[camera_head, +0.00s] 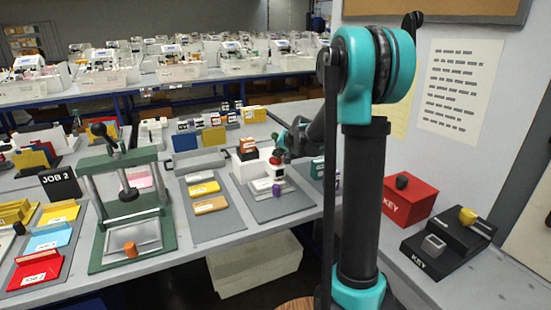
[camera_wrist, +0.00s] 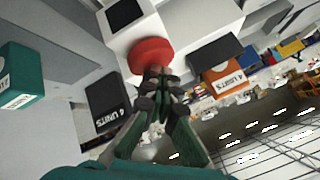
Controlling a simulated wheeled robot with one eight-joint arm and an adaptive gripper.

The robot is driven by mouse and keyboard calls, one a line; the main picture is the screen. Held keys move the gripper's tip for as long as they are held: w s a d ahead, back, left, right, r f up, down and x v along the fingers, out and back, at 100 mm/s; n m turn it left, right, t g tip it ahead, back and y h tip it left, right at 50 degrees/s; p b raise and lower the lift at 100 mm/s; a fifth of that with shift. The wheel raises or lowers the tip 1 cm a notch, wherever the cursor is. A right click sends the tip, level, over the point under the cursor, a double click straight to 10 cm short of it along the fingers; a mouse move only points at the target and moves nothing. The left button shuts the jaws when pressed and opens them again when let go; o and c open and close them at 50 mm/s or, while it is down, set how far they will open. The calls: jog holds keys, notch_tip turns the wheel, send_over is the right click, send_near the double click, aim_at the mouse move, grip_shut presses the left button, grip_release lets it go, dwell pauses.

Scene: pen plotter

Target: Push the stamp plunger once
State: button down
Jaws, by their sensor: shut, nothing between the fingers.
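The stamp machine (camera_head: 252,169) is a white block on a grey plate (camera_head: 287,206) near the middle of the table in the head view. Its round red plunger (camera_wrist: 150,54) shows large in the wrist view, against the white body (camera_wrist: 135,25). My gripper (camera_wrist: 154,76) is shut and empty, with its fingertips at the red plunger's edge. I cannot tell whether they touch it. In the head view my gripper (camera_head: 279,152) is small and right above the plunger, which it partly hides.
A green press (camera_head: 164,226) stands left, beside a grey tray of coloured blocks (camera_head: 218,223). A red KEY box (camera_head: 407,202) and black KEY device (camera_head: 445,245) stand right. In the wrist view, black (camera_wrist: 106,98) and orange (camera_wrist: 228,82) "4 UNITS" blocks flank the fingers.

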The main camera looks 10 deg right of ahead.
aim_at(277, 160)
jog(key=shift+r, duration=1.15)
notch_tip(277, 160, up, 5)
jog(key=shift+r, duration=0.1)
dwell(0.8)
jog(key=s+d+f+n+g+h, duration=0.1)
jog(key=s+f, duration=0.5)
jog(key=s, duration=0.7)
jog(key=s+d+f+n+g+h, duration=0.1)
jog(key=s+f, duration=0.5)
jog(key=s, duration=0.8)
jog(key=s+d+f+n+g+h, duration=0.1)
jog(key=s+f, duration=0.5)
jog(key=s, duration=0.7)
jog(key=d+n+g, duration=0.1)
jog(key=d, duration=0.1)
jog(key=shift+s+d+f+h, duration=0.2)
jog(key=shift+d+f+h, duration=0.15)
jog(key=shift+f+h, duration=0.05)
